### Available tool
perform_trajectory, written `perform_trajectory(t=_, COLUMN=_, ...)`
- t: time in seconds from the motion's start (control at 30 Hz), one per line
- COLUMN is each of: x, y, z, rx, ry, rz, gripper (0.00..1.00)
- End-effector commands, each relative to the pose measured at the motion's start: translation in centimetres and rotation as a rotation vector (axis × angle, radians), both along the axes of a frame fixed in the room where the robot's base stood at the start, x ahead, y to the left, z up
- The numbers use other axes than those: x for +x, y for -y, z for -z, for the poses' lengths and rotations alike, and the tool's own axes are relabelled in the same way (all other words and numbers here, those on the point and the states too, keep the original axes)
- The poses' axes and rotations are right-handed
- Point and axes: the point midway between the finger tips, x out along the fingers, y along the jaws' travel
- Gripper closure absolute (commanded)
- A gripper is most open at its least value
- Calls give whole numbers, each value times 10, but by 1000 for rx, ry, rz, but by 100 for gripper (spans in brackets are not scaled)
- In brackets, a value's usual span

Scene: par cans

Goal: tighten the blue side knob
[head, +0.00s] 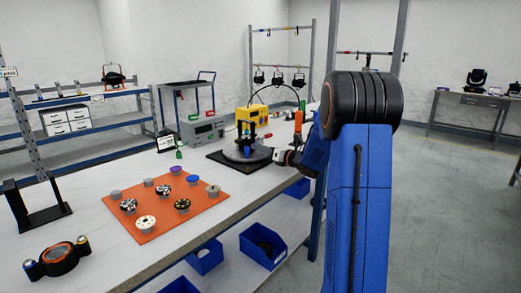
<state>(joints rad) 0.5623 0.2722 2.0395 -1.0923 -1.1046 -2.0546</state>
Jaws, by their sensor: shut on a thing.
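A dark grey round unit (234,155) sits on a black mat (217,158) on the long white workbench. Dark upright parts with a little blue (246,130) stand on top of it. My gripper (277,156) is at the right side of the round unit, reaching in from the right at about its height. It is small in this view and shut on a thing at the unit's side. I take this thing to be the blue side knob; the jaws hide it, and its colour and seating cannot be made out.
An orange mat (155,230) with several knobs and discs lies to the left on the white bench (100,277). A grey instrument (203,130) and a yellow case (262,115) stand behind the unit. A ringed black-and-orange part (58,259) lies front left. Blue bins (264,246) sit below.

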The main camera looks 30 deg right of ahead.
Motion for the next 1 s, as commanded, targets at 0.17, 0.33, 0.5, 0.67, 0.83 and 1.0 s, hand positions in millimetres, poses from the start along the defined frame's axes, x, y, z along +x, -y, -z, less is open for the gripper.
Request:
perform_trajectory(t=0.17, x=0, y=0, z=0, rx=4, ry=-2, rz=1, gripper=99)
perform_trajectory(t=0.33, x=0, y=0, z=0, rx=3, ry=-1, rz=1, gripper=99)
perform_trajectory(t=0.5, x=0, y=0, z=0, rx=3, ry=-1, rz=1, gripper=57)
perform_trajectory(t=0.67, x=0, y=0, z=0, rx=3, ry=-1, rz=1, gripper=57)
perform_trajectory(t=0.83, x=-5, y=3, z=0, rx=2, ry=-1, rz=1, gripper=57)
perform_trajectory(t=1.0, x=-26, y=11, z=0, rx=3, ry=-1, rz=3, gripper=57)
